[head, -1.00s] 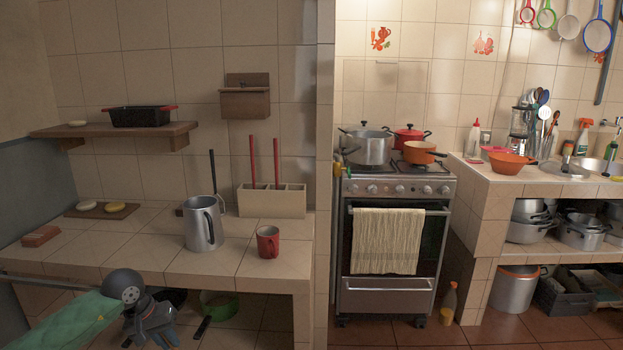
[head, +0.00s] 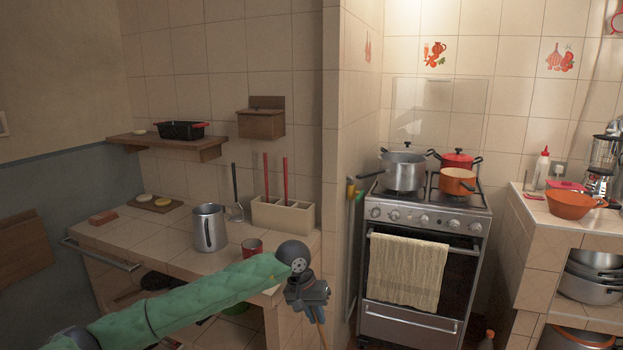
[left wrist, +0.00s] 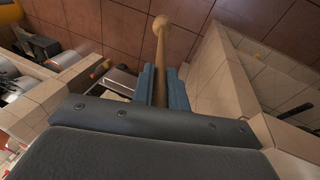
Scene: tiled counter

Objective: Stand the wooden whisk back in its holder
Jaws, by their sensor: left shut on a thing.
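The wooden whisk (left wrist: 161,40) is held between the blue fingers of my left gripper (left wrist: 162,85). In the left wrist view its pale shaft ends in a round knob pointing away from the palm; its other end is hidden. In the head view the left gripper (head: 310,298) is in front of the counter's right front edge, with a thin bit of the whisk (head: 322,334) hanging below. A cream holder (head: 285,217) with compartments stands at the back of the counter, apart from the gripper. Two red-handled sticks (head: 286,178) stand in it. My right gripper is not in view.
A red mug (head: 252,247) is close behind my left arm on the tiled counter (head: 160,238). A grey metal jug (head: 209,228) stands left of it. A dark-handled utensil (head: 236,190) is left of the holder. The stove (head: 420,260) is to the right.

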